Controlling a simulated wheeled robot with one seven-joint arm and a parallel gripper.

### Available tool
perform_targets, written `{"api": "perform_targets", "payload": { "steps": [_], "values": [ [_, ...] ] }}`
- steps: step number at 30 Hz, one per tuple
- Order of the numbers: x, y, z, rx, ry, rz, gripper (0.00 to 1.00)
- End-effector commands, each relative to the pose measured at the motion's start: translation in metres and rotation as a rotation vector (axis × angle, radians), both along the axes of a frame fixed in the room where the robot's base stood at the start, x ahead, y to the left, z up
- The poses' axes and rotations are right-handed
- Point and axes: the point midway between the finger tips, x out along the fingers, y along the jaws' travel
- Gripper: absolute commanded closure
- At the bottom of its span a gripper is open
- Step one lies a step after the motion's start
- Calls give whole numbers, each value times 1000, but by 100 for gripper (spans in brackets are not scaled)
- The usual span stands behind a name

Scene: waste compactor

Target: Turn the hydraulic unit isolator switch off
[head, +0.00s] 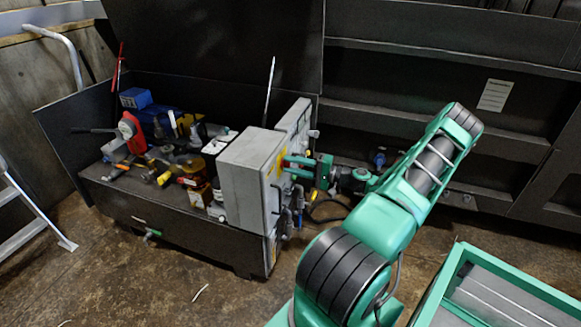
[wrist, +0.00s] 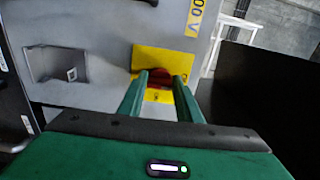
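The isolator switch is a red knob (wrist: 160,76) on a yellow plate (wrist: 163,58), on the face of a grey cabinet (wrist: 100,27). In the wrist view, my gripper (wrist: 163,80) points at the plate. Its two green fingers are apart, with the red knob showing between their tips. I cannot tell whether they touch it. The fingers hide the knob's sides and part of the plate, so its angle is unclear. In the head view, my gripper (head: 292,166) reaches the right side of the grey cabinet (head: 246,171); the switch itself is not clear there.
A recessed metal latch (wrist: 57,66) is left of the plate. In the head view, a dark bench (head: 175,215) holds several tools and bottles left of the cabinet. Hoses and fittings (head: 290,212) hang below my gripper. A green-framed bin (head: 500,290) stands at the lower right.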

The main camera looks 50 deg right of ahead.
Motion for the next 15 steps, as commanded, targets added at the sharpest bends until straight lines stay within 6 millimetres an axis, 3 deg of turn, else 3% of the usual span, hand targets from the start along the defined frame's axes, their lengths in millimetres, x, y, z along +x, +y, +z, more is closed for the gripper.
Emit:
{"api": "perform_targets", "payload": {
  "steps": [1, 3, 15],
  "values": [
    [-2, 1, -5, 2, 11, 3, 59],
    [-2, 1, -4, 2, 8, 2, 50],
    [-8, -3, -2, 1, 5, 1, 50]
  ]
}}
